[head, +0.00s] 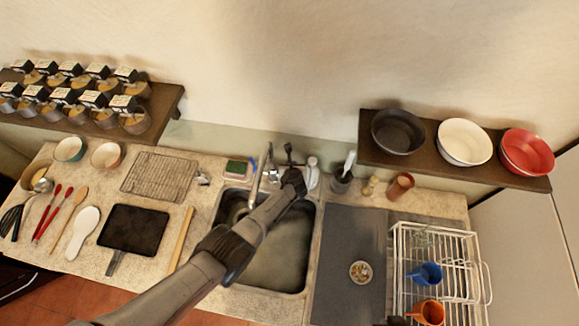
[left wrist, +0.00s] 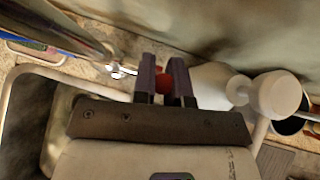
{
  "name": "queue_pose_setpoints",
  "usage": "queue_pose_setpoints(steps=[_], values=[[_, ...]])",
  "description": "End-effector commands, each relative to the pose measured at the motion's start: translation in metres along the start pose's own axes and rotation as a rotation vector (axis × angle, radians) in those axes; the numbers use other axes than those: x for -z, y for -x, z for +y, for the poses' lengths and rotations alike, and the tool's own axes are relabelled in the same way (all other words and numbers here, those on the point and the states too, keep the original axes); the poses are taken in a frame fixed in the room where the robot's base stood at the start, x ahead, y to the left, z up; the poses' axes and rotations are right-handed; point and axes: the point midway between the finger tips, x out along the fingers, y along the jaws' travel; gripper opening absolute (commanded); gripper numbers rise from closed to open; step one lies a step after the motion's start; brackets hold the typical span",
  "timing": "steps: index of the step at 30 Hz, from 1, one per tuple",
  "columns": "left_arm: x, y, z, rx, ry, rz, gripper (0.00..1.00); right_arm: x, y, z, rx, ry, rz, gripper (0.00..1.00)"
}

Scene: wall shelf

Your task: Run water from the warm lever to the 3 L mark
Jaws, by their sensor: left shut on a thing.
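My left gripper (head: 289,172) reaches over the sink (head: 306,262) to the tap at its back edge. In the left wrist view its two fingers (left wrist: 165,82) are closed on a small red piece (left wrist: 163,84), which looks like the warm lever. The chrome spout (head: 262,168) stands just left of the gripper in the head view; it also shows in the left wrist view (left wrist: 88,38). A round rim (head: 238,208) shows in the left of the basin, partly behind my arm. I cannot make out a water stream, a level or a 3 L mark.
A white bottle (head: 312,174) stands right beside the gripper, also in the left wrist view (left wrist: 275,94). A green sponge (head: 238,168) lies left of the tap. A dish rack (head: 440,245) with cups stands right. A shelf (head: 365,160) with bowls overhangs the right counter.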

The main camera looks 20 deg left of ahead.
Motion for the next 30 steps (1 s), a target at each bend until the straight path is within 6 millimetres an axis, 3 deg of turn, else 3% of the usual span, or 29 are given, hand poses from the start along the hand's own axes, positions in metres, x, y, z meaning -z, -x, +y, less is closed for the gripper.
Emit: queue_pose_setpoints(steps=[12,13,20,30], values=[[0.0005,-0.0008,0.0008,-0.002,-0.003,0.003,0.0,0.0002,-0.0001,-0.002,0.005,-0.006,0.0,0.0],[0.0005,-0.0008,0.0009,-0.002,-0.003,0.003,0.17,0.0,-0.0002,-0.0023,0.006,-0.007,0.0,0.0],[0.0005,-0.0007,0.0005,-0.001,-0.002,0.003,0.39,0.0001,-0.0001,-0.0032,0.008,-0.01,0.0,0.0],[-0.0006,0.0041,0.0003,0.0,-0.002,0.003,0.39,0.0016,0.005,-0.0027,0.007,-0.009,0.0,0.0]])
